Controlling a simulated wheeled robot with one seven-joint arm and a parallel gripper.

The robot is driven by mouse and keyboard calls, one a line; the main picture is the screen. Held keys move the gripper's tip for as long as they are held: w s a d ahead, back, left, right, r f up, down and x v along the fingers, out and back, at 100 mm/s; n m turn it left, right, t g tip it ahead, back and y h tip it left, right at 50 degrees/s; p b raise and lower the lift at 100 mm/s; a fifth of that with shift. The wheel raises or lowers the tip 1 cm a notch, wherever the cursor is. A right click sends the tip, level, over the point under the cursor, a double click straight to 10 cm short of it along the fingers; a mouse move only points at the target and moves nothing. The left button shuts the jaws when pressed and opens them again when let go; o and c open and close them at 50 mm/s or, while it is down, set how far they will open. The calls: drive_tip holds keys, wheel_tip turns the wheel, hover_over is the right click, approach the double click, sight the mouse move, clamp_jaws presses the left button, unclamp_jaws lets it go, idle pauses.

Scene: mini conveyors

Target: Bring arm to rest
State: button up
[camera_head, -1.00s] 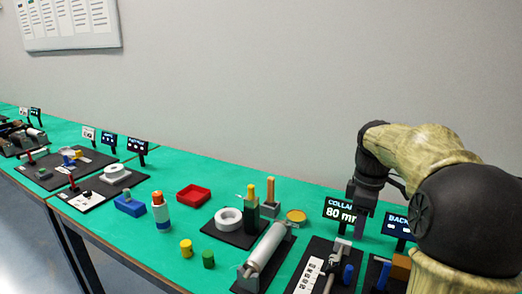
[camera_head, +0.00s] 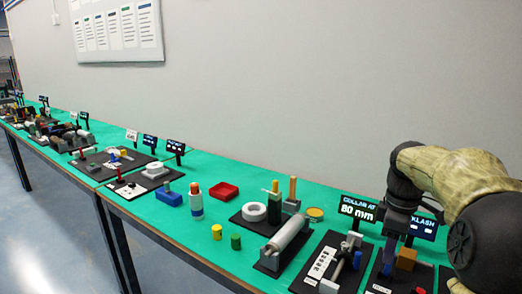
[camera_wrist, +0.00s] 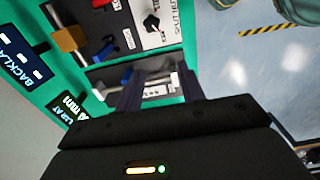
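My arm is at the right of the head view, bent, with my gripper (camera_head: 391,248) pointing down over the bench near the COLLAR AT 80 mm sign (camera_head: 358,208). In the wrist view my gripper (camera_wrist: 160,88) shows two dark fingers spread apart, with nothing held between them. Beyond the fingertips is a dark board with pale metal parts and a blue part (camera_wrist: 126,77). I cannot tell the exact height of the fingers above it.
The green bench (camera_head: 165,232) carries several dark fixture boards. An orange-brown block (camera_head: 406,258) is close to my gripper. Wall behind.

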drive_tip(key=s+a+f+m+t, duration=0.3)
drive_tip(key=s+a+f+m, duration=0.8)
drive_tip(key=s+a+f, duration=0.45)
wheel_tip(320, 180, up, 17)
drive_tip(key=w+d+p, duration=0.1)
drive_tip(key=p, duration=1.7)
drive_tip(key=shift+w+d+f, duration=0.2)
drive_tip(key=shift+w+d, duration=0.15)
drive_tip(key=shift+w, duration=0.05)
